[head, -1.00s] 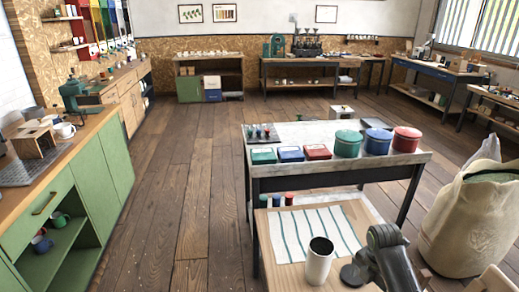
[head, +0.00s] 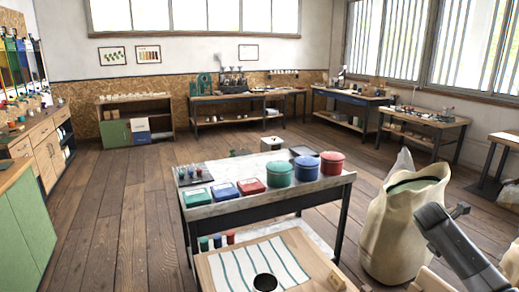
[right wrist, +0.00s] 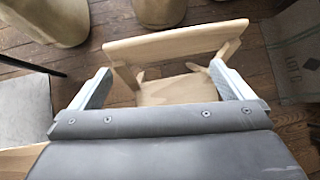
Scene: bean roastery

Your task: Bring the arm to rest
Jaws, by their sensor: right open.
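My right arm (head: 455,250) comes in at the lower right of the head view, beside the beige sack; its gripper is not visible there. In the right wrist view my right gripper (right wrist: 161,76) is open, with its two pale fingers wide apart and nothing between them. Below it, beyond the fingers, is a light wooden chair or stool (right wrist: 175,48). I cannot tell whether the fingers touch it; they appear apart from it. My left arm and gripper are in no frame.
A large open beige sack (head: 392,235) stands to the right of a table (head: 285,206) with tins and boxes. A nearer low wooden table (head: 310,275) holds a striped cloth (head: 240,270) and a dark-topped cup (head: 265,283). Open floor (head: 130,225) lies to the left.

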